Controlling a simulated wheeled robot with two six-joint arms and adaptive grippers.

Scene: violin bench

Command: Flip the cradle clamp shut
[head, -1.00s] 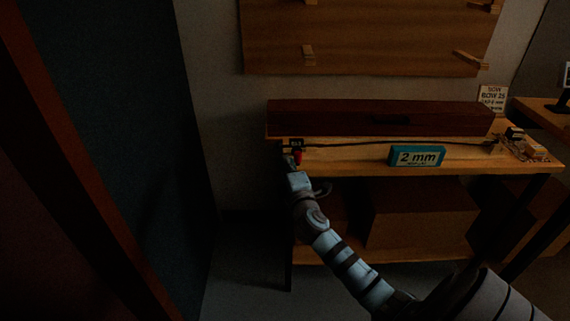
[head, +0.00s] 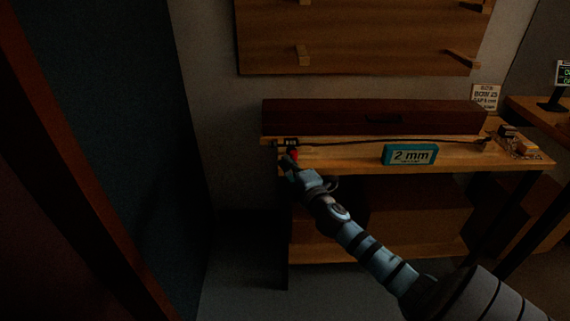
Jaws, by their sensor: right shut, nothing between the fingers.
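The cradle at the bench's left end shows as a small black block (head: 291,142), with a small red part (head: 294,153), likely the clamp's lever, just below it. A long dark bow (head: 390,142) runs from this cradle to the right along the bench. My right gripper (head: 287,162) is shut and empty, with its tips right beside the red part. I cannot tell whether they touch, and the gripper hides some of the area below. The clamp is too small and dark to tell if it is closed. My left gripper is not in view.
A teal block marked "2 mm" (head: 409,155) stands on the bench (head: 350,160). A long dark wooden case (head: 370,116) lies behind the bow. Small items (head: 525,147) and a sign reading "BOW 25" (head: 486,97) are at the right. A blue-grey panel (head: 130,150) stands left.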

